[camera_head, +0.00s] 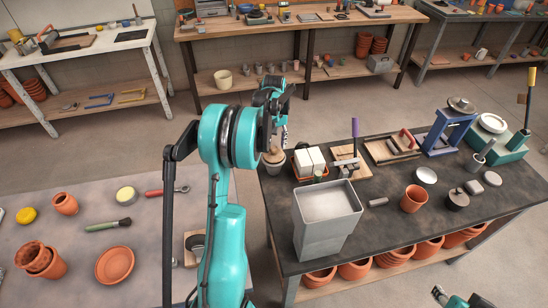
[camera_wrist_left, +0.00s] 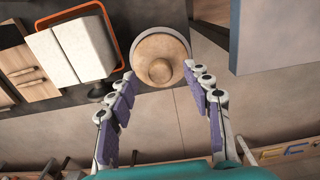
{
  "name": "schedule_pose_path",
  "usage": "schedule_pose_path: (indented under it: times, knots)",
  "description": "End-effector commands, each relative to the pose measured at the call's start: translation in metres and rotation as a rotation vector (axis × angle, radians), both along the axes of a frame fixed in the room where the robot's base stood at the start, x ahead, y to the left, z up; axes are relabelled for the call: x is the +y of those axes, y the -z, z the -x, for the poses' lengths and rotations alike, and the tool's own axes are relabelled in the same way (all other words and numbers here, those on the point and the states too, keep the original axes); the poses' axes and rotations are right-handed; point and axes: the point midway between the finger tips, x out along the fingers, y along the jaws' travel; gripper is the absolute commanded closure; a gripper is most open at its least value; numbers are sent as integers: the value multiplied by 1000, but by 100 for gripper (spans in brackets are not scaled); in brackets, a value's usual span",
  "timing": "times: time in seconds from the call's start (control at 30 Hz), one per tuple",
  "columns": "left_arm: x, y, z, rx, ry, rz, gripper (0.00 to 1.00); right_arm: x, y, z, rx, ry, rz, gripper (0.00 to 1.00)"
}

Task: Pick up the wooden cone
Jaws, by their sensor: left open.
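A round tan wooden piece with a raised centre, which I take for the wooden cone (camera_wrist_left: 160,42), stands at the dark table's edge in the left wrist view. In the head view, the wooden cone (camera_head: 274,155) sits on a pale pot-like base at the table's left back corner, partly behind my left arm. My left gripper (camera_wrist_left: 160,76) is open, with its purple-padded fingers apart and nothing between them. The cone lies just beyond the fingertips. In the head view my left gripper (camera_head: 283,132) is right by the cone, partly hidden by its own wrist. A part of my right gripper (camera_head: 455,299) shows at the bottom edge.
White blocks in an orange-rimmed tray (camera_wrist_left: 34,38) stand close left of the cone in the left wrist view. A grey bin (camera_head: 328,222) stands nearer on the dark table (camera_head: 385,268). A grey table (camera_head: 150,275) with pots is at left; floor lies between.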

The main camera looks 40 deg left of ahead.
Motion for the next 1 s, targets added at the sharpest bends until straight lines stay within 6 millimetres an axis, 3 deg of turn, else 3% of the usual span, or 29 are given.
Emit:
schedule_pose_path:
  times: [0.13, 0.4, 0.6, 1.0]
  knots:
    - [2, 25, 0, 0, 0, 0, 50, 0, 8, 0, 0, 0, 0, 60]
    - [1, 29, 0, 0, 1, 0, 53, 0, 7, 0, 0, 0, 0, 60]
    - [1, 29, 0, 0, 1, 0, 100, 0, 7, 0, 0, 0, 0, 60]
    - [1, 25, 0, 0, 1, 0, 100, 0, 6, 0, 0, 0, 0, 60]
